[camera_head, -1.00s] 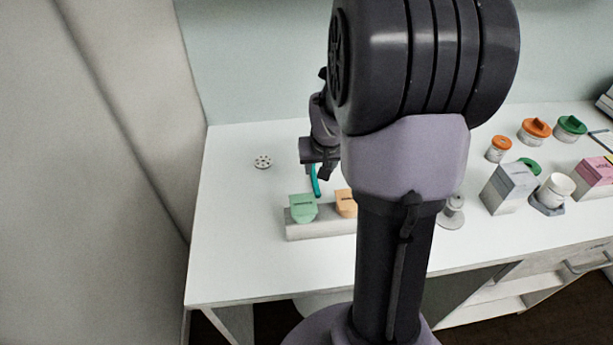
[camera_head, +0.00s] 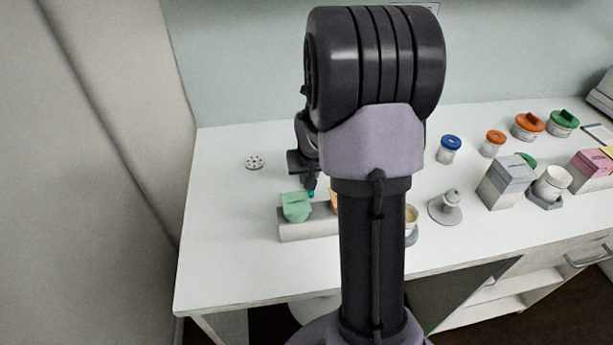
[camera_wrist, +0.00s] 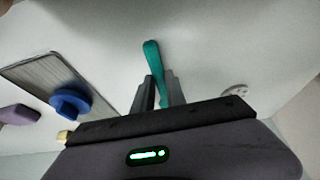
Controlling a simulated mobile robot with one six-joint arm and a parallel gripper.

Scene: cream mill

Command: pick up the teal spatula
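The teal spatula (camera_wrist: 152,60) shows in the wrist view as a long strip that is wider at its far end. Its near part runs between the two fingers of my gripper (camera_wrist: 159,84). The fingers are close together, with the teal strip filling the narrow gap, so my gripper looks shut on it. In the head view only a small teal patch (camera_head: 311,193) shows below my gripper (camera_head: 309,186), just behind the green-topped block. My arm hides the rest. I cannot tell whether the spatula touches the table.
A grey block (camera_head: 305,230) carries a green piece (camera_head: 296,207) close in front of my gripper. A white holed disc (camera_head: 254,162) lies to the left. Jars, including a blue-lidded one (camera_head: 450,150), and boxes stand to the right.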

